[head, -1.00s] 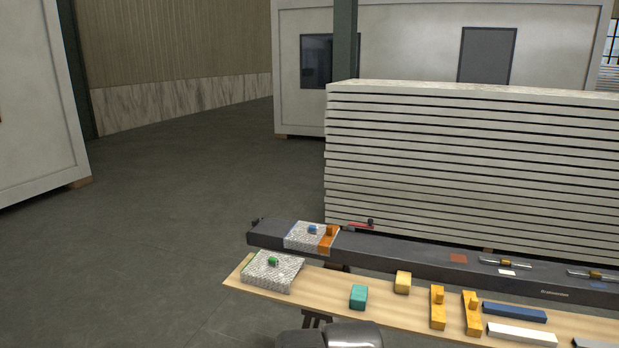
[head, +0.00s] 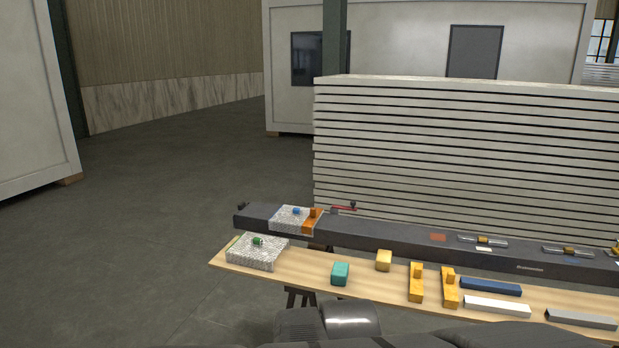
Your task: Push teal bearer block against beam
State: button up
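The teal bearer block (head: 340,274) stands on the light wooden plank (head: 300,275), left of a yellow block (head: 384,260). The long dark grey beam (head: 385,240) runs behind the plank, and the teal block is apart from it. Part of my arm shows at the bottom edge of the head view, in front of the plank. My gripper's fingers are not seen.
White patterned pads with knobs lie on the plank's left end (head: 257,251) and on the beam (head: 292,219). Orange pieces (head: 416,283), a blue bar (head: 491,287) and a white bar (head: 497,307) lie right. Stacked panels (head: 460,150) stand behind. Floor at left is clear.

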aim_at(339, 273)
jog(key=k, duration=0.3)
jog(key=i+l, duration=0.1)
jog(key=i+j, duration=0.1)
jog(key=i, duration=0.4)
jog(key=i+j, duration=0.1)
jog(key=i, duration=0.4)
jog(key=i+j, duration=0.15)
jog(key=i, duration=0.35)
jog(key=l+z, duration=0.05)
